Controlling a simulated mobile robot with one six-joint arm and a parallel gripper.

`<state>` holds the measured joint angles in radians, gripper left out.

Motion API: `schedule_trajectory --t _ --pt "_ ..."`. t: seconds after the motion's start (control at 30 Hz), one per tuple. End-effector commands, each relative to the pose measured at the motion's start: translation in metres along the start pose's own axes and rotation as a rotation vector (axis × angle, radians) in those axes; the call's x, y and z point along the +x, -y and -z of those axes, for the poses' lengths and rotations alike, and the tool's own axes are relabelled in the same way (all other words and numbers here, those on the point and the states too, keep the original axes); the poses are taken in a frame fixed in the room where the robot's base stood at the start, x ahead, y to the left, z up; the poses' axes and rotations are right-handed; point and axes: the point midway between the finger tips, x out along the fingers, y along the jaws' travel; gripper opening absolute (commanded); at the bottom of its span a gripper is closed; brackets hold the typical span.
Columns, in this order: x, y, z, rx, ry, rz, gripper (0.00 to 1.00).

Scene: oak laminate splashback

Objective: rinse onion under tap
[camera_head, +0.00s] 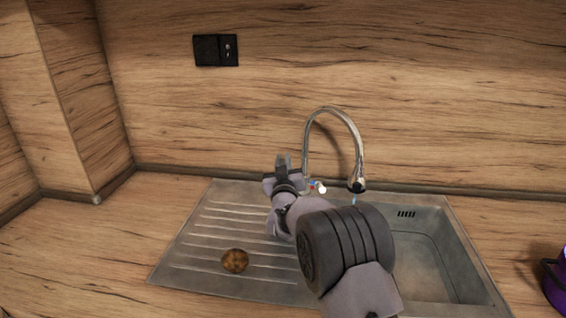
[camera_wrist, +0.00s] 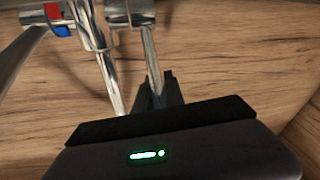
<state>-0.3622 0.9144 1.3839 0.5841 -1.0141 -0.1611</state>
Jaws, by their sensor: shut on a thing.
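The onion (camera_head: 235,261), round and brown, lies on the ribbed drainboard left of the basin. The chrome tap (camera_head: 360,150) has a tall curved spout. A short pale-blue streak, seemingly water (camera_head: 353,200), shows below its outlet; my arm hides anything lower. My gripper (camera_head: 283,165) is left of the tap's base, away from the onion. In the wrist view, my gripper (camera_wrist: 158,95) is shut on a thin chrome rod, seemingly the tap lever (camera_wrist: 151,62). A red and blue marker (camera_wrist: 57,20) is on the tap body at upper left.
The steel sink (camera_head: 190,258) has its basin (camera_head: 425,250) at right, partly hidden by my arm. A purple object (camera_head: 553,290) is cut off at the right edge. A black socket (camera_head: 215,50) is on the wooden wall. The counter at left is clear.

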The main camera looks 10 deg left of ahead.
Motion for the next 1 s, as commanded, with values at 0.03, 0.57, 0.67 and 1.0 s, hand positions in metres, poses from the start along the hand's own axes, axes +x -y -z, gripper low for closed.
schedule_trajectory --t 0.03,0.57,0.67,1.0 --pt "0.000 0.001 -0.003 -0.002 -0.014 -0.002 0.00" --pt "0.000 0.001 -0.001 -0.004 -0.025 -0.002 0.36" --pt "0.000 0.001 -0.001 -0.004 -0.025 -0.002 0.36" --pt "-0.056 0.001 0.000 -0.005 -0.023 -0.001 0.36"
